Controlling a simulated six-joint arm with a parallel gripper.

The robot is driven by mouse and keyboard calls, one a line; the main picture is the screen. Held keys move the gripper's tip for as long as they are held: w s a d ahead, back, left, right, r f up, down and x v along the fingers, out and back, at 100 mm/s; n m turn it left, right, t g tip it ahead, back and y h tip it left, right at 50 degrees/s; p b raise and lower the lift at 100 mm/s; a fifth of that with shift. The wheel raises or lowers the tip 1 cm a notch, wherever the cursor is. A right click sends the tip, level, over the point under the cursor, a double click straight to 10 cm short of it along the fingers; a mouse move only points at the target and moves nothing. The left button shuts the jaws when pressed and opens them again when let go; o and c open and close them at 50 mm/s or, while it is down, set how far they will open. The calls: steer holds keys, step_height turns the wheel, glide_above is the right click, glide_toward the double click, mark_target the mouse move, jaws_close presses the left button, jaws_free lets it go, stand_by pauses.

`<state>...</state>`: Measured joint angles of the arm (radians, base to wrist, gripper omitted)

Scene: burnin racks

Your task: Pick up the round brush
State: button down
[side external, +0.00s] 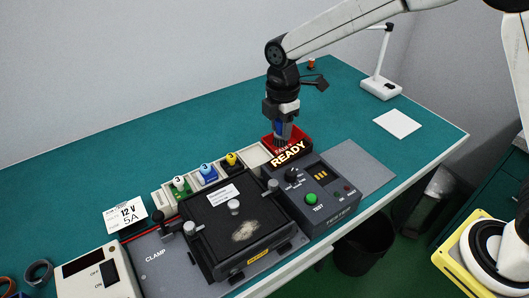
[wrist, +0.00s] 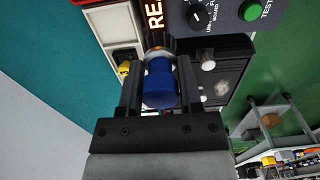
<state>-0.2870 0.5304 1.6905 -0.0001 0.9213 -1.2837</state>
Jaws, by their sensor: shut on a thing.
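The round brush (wrist: 160,85) shows as a blue rounded body with a paler, metallic-looking end between the fingers in the wrist view. My gripper (wrist: 158,66) is shut on it, with one dark finger on each side. In the side view my gripper (side external: 281,132) points down at the red bin beside the lit READY sign, with a bit of blue (side external: 278,127) between its fingers. The brush's bristles cannot be made out, and whether its lower end touches anything cannot be told.
The READY sign (side external: 289,153) and tester (side external: 318,195) stand close by. The red bin (side external: 270,142) is behind the sign. A clamp fixture (side external: 215,250) and a row of coloured numbered parts (side external: 207,171) lie left.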

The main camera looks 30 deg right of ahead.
steer(key=s+d+r, duration=0.1)
steer(key=s+r, duration=0.1)
steer(key=s, duration=0.3)
steer(key=shift+s+d+r, duration=0.15)
steer(key=shift+s+r, duration=0.05)
steer(key=shift+s, duration=0.05)
stand_by(0.6)
steer(key=s+a, duration=0.6)
steer(key=a, duration=0.8)
steer(key=shift+s+f, duration=0.2)
steer(key=shift+f, duration=0.15)
